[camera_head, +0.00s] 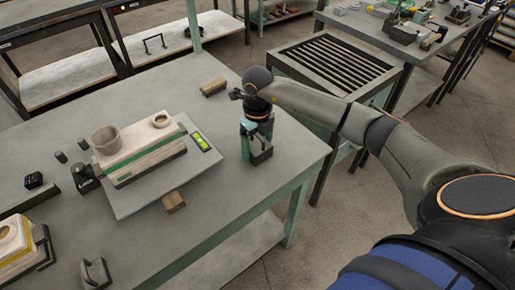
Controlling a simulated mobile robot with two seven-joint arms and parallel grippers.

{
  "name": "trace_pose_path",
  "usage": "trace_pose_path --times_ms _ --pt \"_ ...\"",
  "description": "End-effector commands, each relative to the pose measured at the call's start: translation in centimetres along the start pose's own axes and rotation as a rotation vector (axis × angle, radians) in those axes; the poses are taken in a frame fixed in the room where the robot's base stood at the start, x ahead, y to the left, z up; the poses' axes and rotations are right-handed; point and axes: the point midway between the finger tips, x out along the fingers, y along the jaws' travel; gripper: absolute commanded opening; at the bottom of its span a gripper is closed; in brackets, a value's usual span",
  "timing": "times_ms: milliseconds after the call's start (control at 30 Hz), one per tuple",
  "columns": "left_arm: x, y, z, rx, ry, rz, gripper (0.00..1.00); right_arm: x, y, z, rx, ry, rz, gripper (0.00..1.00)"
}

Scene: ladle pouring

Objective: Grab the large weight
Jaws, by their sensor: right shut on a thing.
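My right gripper (257,138) reaches in from the right and points down near the right edge of the grey table. It is shut on a dark block (262,157) at or just above the tabletop; its fingers hide part of it, and I cannot tell whether it is the large weight. A black weight-like piece with pale lettering (85,180) stands at the left of the scale. Two smaller dark cylinders, one of them here (61,157), stand near it. My left gripper is not in view.
A flat grey scale (150,200) with a green display bears a pale block (140,155) with a cup and ring on top. A slatted-top cabinet (335,62) stands behind. The table's front right is clear.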

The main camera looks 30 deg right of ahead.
Motion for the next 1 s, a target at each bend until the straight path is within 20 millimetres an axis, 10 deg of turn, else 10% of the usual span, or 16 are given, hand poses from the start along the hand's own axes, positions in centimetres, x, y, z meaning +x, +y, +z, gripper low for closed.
trace_pose_path --times_ms 400,1000 --pt "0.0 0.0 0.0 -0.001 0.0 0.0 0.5 -0.1 0.0 0.0 0.0 -0.001 0.0 0.0" --pt "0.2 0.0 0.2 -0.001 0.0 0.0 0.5 -1.8 -0.1 0.3 0.001 -0.013 0.0 0.0"
